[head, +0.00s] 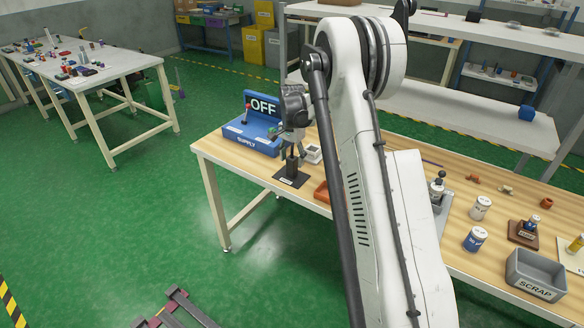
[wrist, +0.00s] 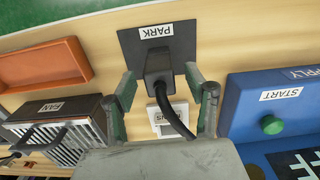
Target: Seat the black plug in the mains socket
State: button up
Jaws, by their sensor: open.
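The black plug (wrist: 158,62) stands upright on the black PARK pad (wrist: 186,36), with its black cable curving back towards my gripper. It also shows in the head view (head: 291,166). My gripper (wrist: 160,76) is open, with one finger on each side of the plug. A gap shows at both sides, so the fingers appear apart from it. In the head view my gripper (head: 294,143) is above the pad. The white mains socket (wrist: 180,116) is behind the plug in the wrist view, its label partly hidden by plug and cable. It also shows in the head view (head: 313,154).
The blue supply box (head: 252,146) reads OFF and stands close by; its green START button (wrist: 271,125) shows in the wrist view. A fan unit (wrist: 62,128) and an orange tray (wrist: 45,66) are on the other side. A grey scrap bin (head: 535,278) is at the far right.

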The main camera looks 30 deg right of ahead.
jog(key=c, duration=1.2)
jog(key=shift+c, duration=0.2)
